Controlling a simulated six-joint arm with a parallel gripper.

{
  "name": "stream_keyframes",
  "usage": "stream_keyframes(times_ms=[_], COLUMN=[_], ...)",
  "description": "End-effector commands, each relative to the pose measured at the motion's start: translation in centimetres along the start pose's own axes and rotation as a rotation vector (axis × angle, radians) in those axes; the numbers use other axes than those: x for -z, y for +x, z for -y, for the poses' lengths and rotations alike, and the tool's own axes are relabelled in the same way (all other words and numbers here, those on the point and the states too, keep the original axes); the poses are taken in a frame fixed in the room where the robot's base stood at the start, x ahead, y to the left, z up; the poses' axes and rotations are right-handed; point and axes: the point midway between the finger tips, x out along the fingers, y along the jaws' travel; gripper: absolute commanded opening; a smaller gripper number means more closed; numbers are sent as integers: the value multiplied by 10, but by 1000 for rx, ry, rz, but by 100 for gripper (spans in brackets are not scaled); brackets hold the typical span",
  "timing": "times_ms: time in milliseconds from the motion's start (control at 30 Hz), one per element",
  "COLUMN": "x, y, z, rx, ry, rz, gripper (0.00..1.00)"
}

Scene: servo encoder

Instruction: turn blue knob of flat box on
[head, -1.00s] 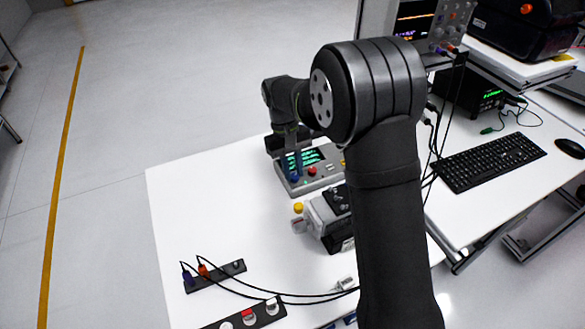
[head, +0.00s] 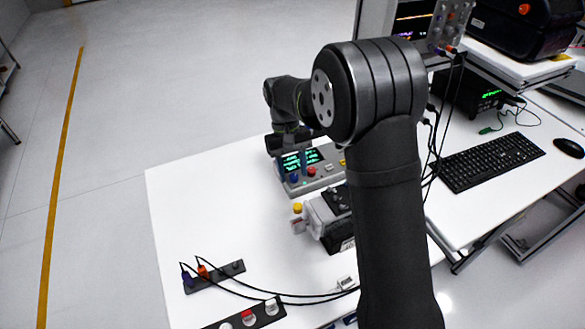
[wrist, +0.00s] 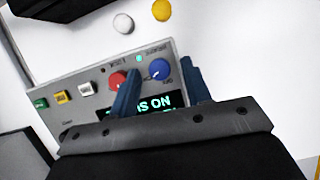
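The flat box (head: 326,179) is a grey panel on the white table, with a lit screen and a row of controls. Its blue knob (head: 294,177) is at the left of the front row, and in the wrist view the blue knob (wrist: 159,69) shows near a lit green light (wrist: 138,58). The screen (wrist: 160,102) is partly hidden and shows "S ON". My gripper (wrist: 160,66) is open, its two blue fingers apart with the knob visible between them. In the head view my gripper (head: 294,160) is just above the box and looks clear of the knob.
A red knob (wrist: 118,79) sits beside the left finger. Strips with plugs (head: 228,270) and cables lie near the front. The table's left part is clear.

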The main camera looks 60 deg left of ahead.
Motion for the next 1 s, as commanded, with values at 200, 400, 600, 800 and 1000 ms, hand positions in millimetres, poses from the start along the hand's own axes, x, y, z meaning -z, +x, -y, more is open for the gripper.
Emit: stream_keyframes(times_ms=[200,400,600,800,1000], x=[0,1,1,1,1], y=[-5,-39,-89,-133,-161], z=[0,0,0,0,0], rx=[0,0,0,0,0], ry=[0,0,0,0,0], rz=[-2,-5,-5,-3,-1], gripper=[44,44,44,44,44])
